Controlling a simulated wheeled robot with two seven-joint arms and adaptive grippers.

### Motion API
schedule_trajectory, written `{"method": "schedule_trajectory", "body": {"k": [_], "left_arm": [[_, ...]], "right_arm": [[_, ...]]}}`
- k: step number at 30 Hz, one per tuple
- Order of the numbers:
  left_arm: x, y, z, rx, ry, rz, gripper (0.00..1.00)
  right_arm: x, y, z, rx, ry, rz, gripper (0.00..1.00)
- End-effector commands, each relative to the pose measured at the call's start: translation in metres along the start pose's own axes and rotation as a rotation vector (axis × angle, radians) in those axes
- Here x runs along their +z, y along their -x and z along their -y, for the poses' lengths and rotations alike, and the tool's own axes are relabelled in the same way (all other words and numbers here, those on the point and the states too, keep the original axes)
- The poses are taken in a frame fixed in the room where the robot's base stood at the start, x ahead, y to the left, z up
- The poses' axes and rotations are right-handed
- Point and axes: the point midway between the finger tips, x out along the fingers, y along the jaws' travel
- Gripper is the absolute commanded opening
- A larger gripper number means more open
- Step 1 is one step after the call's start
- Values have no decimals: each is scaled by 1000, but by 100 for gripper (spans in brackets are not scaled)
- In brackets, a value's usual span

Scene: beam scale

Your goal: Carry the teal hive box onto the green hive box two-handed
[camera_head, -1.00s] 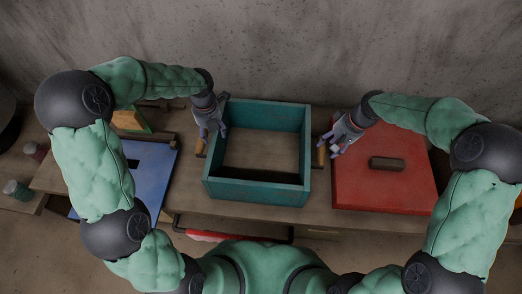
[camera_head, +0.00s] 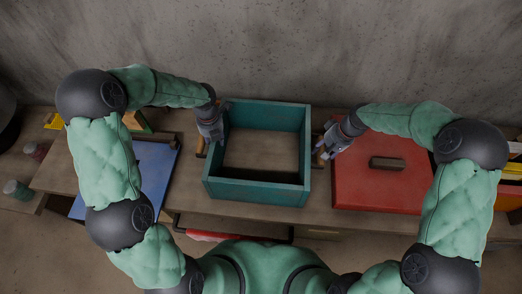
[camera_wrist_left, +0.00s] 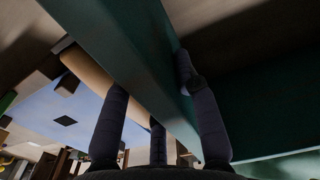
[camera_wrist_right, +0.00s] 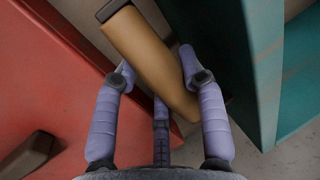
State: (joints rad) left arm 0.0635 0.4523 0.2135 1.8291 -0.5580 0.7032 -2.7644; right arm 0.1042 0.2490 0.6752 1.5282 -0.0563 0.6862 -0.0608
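The teal hive box (camera_head: 258,192), an open square frame, rests on the wooden bench with a short wooden handle on its left and right sides. My left gripper (camera_head: 209,130) is at the left side. In the left wrist view its spread fingers (camera_wrist_left: 152,108) straddle the teal wall and are near the wooden handle (camera_wrist_left: 88,72). My right gripper (camera_head: 332,145) is at the right side. In the right wrist view its fingers (camera_wrist_right: 158,70) lie either side of the other handle (camera_wrist_right: 150,62), apart from each other; contact is unclear. I cannot identify the green hive box for certain.
A red lid (camera_head: 380,185) with a dark wooden grip lies close to the right of the teal box. A blue panel (camera_head: 150,170) lies to the left, with a green-and-yellow piece (camera_head: 137,122) behind it. Jars stand far left. A concrete wall (camera_head: 270,50) is behind.

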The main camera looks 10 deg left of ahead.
Motion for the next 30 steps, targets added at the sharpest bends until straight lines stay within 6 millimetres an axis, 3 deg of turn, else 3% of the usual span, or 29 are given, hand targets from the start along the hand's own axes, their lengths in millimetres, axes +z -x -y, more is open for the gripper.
{"method": "schedule_trajectory", "body": {"k": [17, 30], "left_arm": [[2, 7, 0, 0, 1, 6, 0], [2, 32, -1, 0, 1, 7, 0]], "right_arm": [[-2, 7, 2, 0, 0, -6, 0], [-2, 31, 9, 0, 0, -6, 0]]}}
